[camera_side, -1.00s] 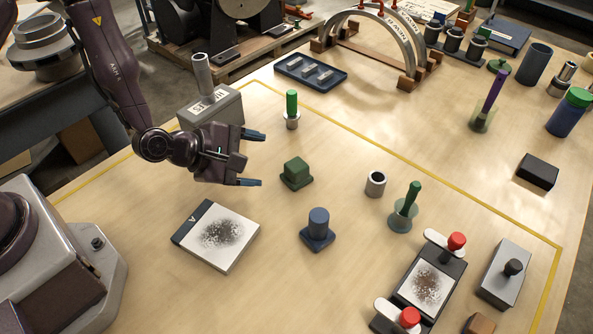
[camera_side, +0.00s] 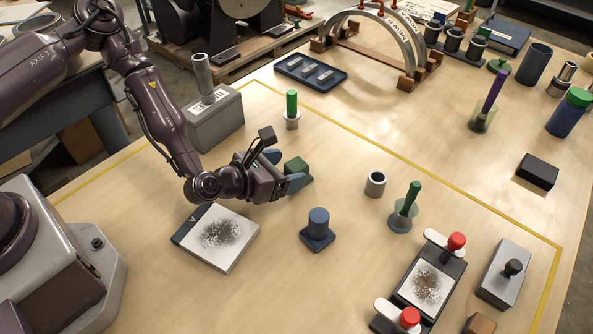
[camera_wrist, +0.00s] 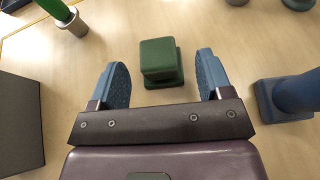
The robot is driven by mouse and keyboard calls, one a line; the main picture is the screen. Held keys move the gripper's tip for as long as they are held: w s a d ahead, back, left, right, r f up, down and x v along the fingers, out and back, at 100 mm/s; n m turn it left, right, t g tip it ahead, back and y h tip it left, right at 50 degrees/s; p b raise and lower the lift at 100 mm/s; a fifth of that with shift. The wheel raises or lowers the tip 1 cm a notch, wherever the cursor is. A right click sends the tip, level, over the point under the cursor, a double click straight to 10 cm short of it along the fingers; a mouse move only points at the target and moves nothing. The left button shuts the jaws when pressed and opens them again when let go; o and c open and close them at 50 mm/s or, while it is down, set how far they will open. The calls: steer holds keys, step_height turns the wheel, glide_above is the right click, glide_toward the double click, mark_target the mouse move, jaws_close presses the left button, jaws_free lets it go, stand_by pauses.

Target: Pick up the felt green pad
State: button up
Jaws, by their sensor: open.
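The green felt pad (camera_side: 297,167) is a dark green block on a wider green base, standing on the wooden table. In the wrist view the green pad (camera_wrist: 159,60) lies ahead of and between my two blue fingers. My gripper (camera_side: 284,170) is low over the table, open and empty. Its fingertips (camera_wrist: 160,68) are spread on either side of the pad with a gap to each. In the side view the gripper partly hides the pad's left side.
A blue block on a base (camera_side: 318,228) stands just right of my gripper. A green-handled piece in a metal sleeve (camera_side: 292,112) stands behind. A white plate with dark specks (camera_side: 218,237) lies in front. A metal ring (camera_side: 376,183) stands right of the pad.

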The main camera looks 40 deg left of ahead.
mark_target(295, 165)
steer(key=shift+x, duration=2.75)
steer(key=shift+a, duration=0.15)
steer(key=shift+c, duration=0.4)
steer(key=shift+r, duration=0.1)
steer(key=c, duration=0.9)
